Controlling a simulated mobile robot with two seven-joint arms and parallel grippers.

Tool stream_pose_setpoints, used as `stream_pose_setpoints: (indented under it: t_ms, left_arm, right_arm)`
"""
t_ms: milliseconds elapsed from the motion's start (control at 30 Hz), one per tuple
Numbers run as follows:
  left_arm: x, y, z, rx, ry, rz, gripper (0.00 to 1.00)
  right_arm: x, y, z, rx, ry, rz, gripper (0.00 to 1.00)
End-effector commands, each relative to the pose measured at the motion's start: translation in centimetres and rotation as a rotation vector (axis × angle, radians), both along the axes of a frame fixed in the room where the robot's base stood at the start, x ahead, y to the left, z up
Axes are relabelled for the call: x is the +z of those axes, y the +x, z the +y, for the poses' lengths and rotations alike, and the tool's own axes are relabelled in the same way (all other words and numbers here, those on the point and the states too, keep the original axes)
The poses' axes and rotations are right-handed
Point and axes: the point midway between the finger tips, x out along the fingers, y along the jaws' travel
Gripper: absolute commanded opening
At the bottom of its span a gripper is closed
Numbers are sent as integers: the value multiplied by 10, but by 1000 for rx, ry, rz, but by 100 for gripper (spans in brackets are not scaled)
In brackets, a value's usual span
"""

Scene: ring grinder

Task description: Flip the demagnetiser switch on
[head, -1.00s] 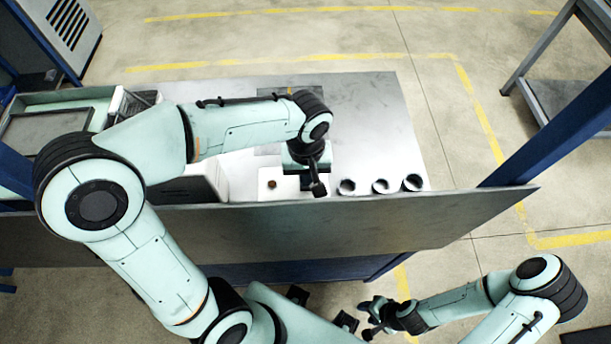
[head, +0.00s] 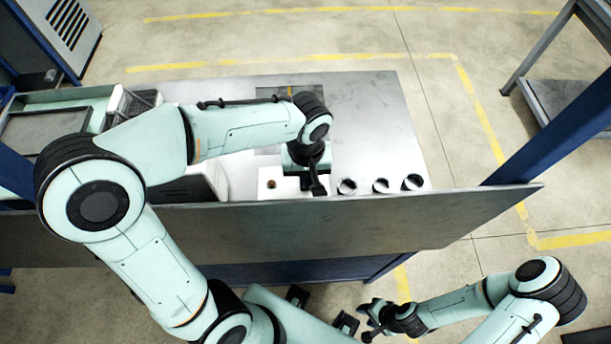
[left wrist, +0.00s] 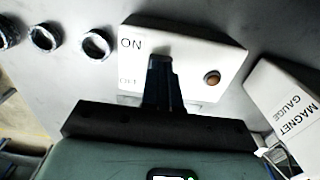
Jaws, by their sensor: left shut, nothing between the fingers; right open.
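The demagnetiser is a white box; its left part (head: 270,181) shows in the head view, and its top (left wrist: 205,55) shows in the left wrist view. ON is printed above OFF at its left side, and a brown round spot (left wrist: 211,77) sits at its right. My left gripper (head: 318,188) is shut and empty at the box. In the left wrist view its fingers (left wrist: 162,68) reach over the box face, just right of the labels. They hide the switch, so its position and any contact cannot be told. My right gripper (head: 368,320) is open, low and away from the table.
Three rings (head: 380,185) stand in a row right of the demagnetiser. A white box marked MAGNET GAUGE (left wrist: 285,100) is beside it in the left wrist view. A grey panel (head: 400,225) runs along the near table edge. The metal tabletop (head: 385,120) is clear at the far right.

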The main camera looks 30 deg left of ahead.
Motion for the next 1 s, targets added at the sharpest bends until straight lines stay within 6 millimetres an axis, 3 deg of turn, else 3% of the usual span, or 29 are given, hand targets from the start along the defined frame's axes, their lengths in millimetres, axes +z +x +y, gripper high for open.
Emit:
stream_pose_setpoints:
  t_ms: [700,1000]
  left_arm:
    - [-11,0,0,0,0,0,0]
    - [3,1,0,0,0,0,0]
  right_arm:
    - [-9,-6,0,0,0,7,43]
    - [2,1,0,0,0,-1,43]
